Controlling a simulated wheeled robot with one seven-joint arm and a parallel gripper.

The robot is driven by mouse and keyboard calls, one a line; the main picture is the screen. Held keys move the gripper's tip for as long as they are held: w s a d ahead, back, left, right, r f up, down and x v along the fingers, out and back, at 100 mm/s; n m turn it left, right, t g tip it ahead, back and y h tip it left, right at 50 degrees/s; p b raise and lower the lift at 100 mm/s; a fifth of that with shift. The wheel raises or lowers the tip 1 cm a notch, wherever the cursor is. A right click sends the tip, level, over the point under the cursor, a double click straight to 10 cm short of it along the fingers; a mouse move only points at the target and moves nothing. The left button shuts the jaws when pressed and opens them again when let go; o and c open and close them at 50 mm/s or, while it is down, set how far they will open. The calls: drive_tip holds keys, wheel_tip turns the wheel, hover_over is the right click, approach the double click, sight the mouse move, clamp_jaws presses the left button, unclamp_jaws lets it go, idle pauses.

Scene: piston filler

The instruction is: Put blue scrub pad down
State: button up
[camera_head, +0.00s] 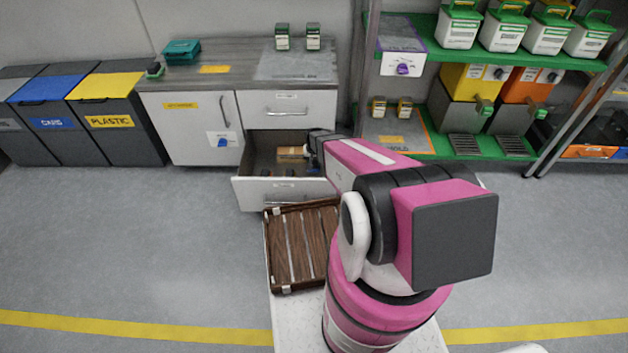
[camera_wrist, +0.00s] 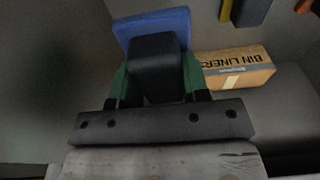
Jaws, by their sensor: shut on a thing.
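The blue scrub pad (camera_wrist: 155,24) shows in the wrist view, just beyond the fingers. My gripper (camera_wrist: 154,62) has green-sided fingers and is shut on the pad. In the head view my gripper is mostly hidden behind my arm, at the right side of the open lower drawer (camera_head: 262,185). The pad itself cannot be made out there. In the wrist view the pad appears over the drawer's grey interior, and whether it touches the bottom cannot be told.
A cardboard bin liners box (camera_wrist: 236,68) lies in the drawer to the right of the pad. Small dark, yellow and orange items show at the wrist view's upper right. A brown slatted tray (camera_head: 300,245) sits in front of the drawer. The upper drawer (camera_head: 287,108) is shut.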

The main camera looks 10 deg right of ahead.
sight(315, 164)
wheel_tip(315, 164, down, 10)
drive_tip(key=shift+f, duration=0.1)
idle(0.4)
drive_tip(key=shift+f, duration=0.1)
drive_tip(key=o, duration=0.8)
drive_tip(key=shift+o, duration=0.2)
drive_tip(key=s+r, duration=0.1)
drive_tip(key=r, duration=0.4)
drive_tip(key=s+r, duration=0.1)
drive_tip(key=r, duration=0.4)
drive_tip(key=s+r, duration=0.1)
drive_tip(key=r, duration=0.4)
drive_tip(key=shift+a+r, duration=0.15)
drive_tip(key=shift+r, duration=0.1)
drive_tip(key=s+r+n, duration=0.1)
drive_tip(key=s+r, duration=0.8)
drive_tip(key=r, duration=0.4)
drive_tip(key=s+r+n+g, duration=0.1)
drive_tip(key=s+r, duration=0.9)
drive_tip(key=r, duration=0.3)
drive_tip(key=shift+r, duration=0.4)
